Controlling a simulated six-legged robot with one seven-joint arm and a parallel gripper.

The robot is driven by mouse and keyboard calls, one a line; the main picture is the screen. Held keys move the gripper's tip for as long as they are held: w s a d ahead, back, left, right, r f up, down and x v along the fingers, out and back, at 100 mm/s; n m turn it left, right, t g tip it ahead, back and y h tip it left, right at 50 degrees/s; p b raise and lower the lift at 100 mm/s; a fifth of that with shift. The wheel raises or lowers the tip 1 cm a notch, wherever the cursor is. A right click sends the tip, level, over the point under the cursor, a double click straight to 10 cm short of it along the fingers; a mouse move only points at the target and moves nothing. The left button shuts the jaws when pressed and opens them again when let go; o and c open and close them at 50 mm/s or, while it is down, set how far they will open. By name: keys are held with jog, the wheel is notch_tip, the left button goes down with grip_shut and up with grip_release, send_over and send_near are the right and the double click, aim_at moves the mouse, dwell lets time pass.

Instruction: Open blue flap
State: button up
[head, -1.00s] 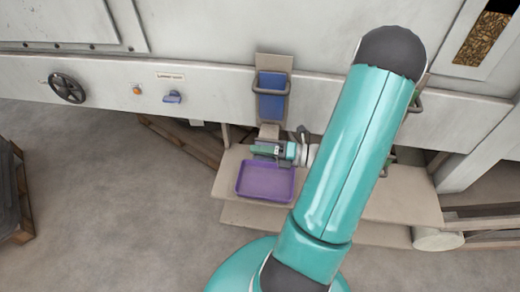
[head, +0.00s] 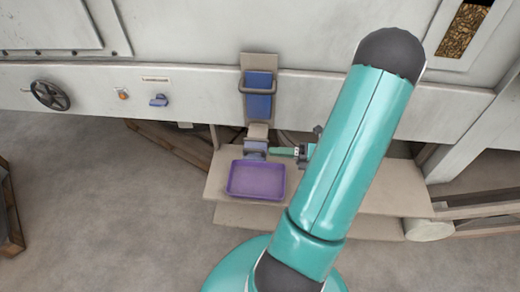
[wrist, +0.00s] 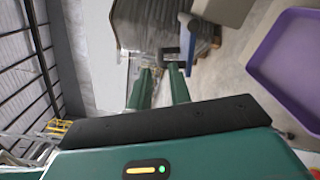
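A blue panel (head: 259,104) sits upright on a tan plate on the machine front, with a dark handle bar across it. Below it is a tan spout (head: 257,132) with a small bluish-purple piece (head: 255,149) at its mouth. I cannot tell for sure which blue part is the flap. My gripper (head: 272,152) is just right of the spout mouth, fingers pointing left, above the purple tray. In the wrist view my gripper (wrist: 162,74) shows two green fingers apart, with nothing clearly between them.
The purple tray (head: 234,193) stands on a tan shelf (head: 222,168) below the spout; it also shows in the wrist view (wrist: 256,68). A handwheel (head: 48,95), an orange button (head: 123,94) and a blue knob (head: 158,101) are at left. The floor in front is clear.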

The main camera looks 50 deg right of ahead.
jog(key=v, duration=0.5)
dwell(0.5)
jog(key=w+a+r+n+g, duration=0.1)
jog(key=a+n+g, duration=0.1)
jog(key=n, duration=0.1)
jog(key=w+a+r+n+g+y, duration=0.1)
jog(key=w+a+r+n+g, duration=0.1)
jog(key=a+n+g, duration=0.1)
jog(key=w+a+r+n+g, duration=0.2)
jog(key=a+n, duration=0.1)
jog(key=n, duration=0.1)
jog(key=shift+a+g+y, duration=0.25)
jog(key=shift+g+y, duration=0.05)
jog(key=a+r+n+h, duration=0.6)
jog(key=a+r+n, duration=0.2)
jog(key=n, duration=0.7)
jog(key=w+a+r+n+g+h, duration=0.1)
jog(key=a+r+n+h, duration=0.5)
jog(key=a+n, duration=0.6)
jog(key=r+n, duration=0.1)
jog(key=n, duration=0.3)
jog(key=shift+a+r+h, duration=0.3)
jog(key=shift+a+r, duration=0.05)
jog(key=shift+r, duration=0.05)
